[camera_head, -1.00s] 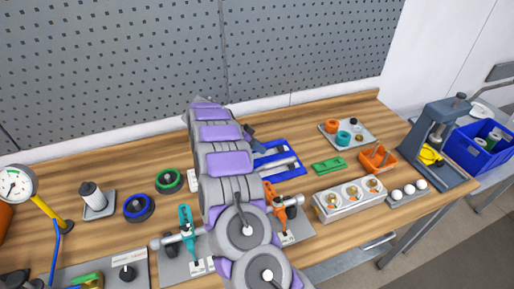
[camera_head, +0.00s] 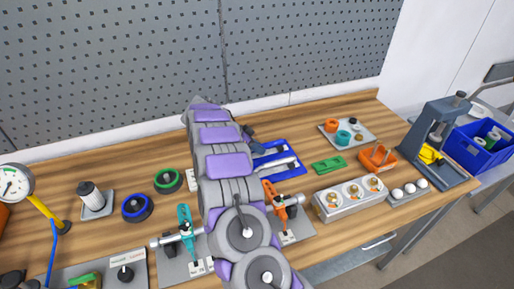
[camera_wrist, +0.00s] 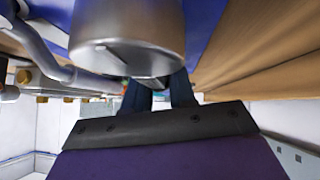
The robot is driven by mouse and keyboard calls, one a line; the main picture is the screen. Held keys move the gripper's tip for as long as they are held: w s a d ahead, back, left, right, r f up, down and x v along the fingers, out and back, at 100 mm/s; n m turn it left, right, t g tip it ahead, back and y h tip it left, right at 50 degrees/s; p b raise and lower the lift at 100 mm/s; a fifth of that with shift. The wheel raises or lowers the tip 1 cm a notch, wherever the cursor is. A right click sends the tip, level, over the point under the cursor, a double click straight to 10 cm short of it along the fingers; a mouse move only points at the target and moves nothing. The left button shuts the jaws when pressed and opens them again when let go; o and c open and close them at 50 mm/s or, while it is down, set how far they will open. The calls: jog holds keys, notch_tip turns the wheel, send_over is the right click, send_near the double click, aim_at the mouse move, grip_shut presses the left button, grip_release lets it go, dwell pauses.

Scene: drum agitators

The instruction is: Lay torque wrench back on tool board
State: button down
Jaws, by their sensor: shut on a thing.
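The blue tool board (camera_head: 284,150) lies on the bench just right of my arm in the head view, partly hidden by it. A silver bar, seemingly the torque wrench (camera_head: 281,163), shows over the board. In the wrist view a large silver cylinder (camera_wrist: 128,32), seemingly part of the wrench, fills the top centre, with blue board surface (camera_wrist: 200,22) behind it. My gripper (camera_wrist: 160,94) has its dark fingers right at this cylinder and is shut on the wrench. The cylinder hides the fingertips. I cannot tell whether the wrench touches the board.
A teal clamp (camera_head: 186,228) and an orange clamp (camera_head: 282,200) stand close on either side of my arm. A green block (camera_head: 328,165), an orange holder (camera_head: 378,158) and a metal block with gauges (camera_head: 350,197) lie to the right. The pegboard (camera_head: 300,50) rises behind.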

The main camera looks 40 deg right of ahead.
jog(key=c, duration=0.8)
grip_release()
jog(key=shift+c, duration=0.2)
jog(key=shift+a, duration=0.1)
jog(key=p+v, duration=0.3)
jog(key=v, duration=1.4)
jog(key=shift+a, duration=0.15)
jog(key=shift+w+r, duration=0.1)
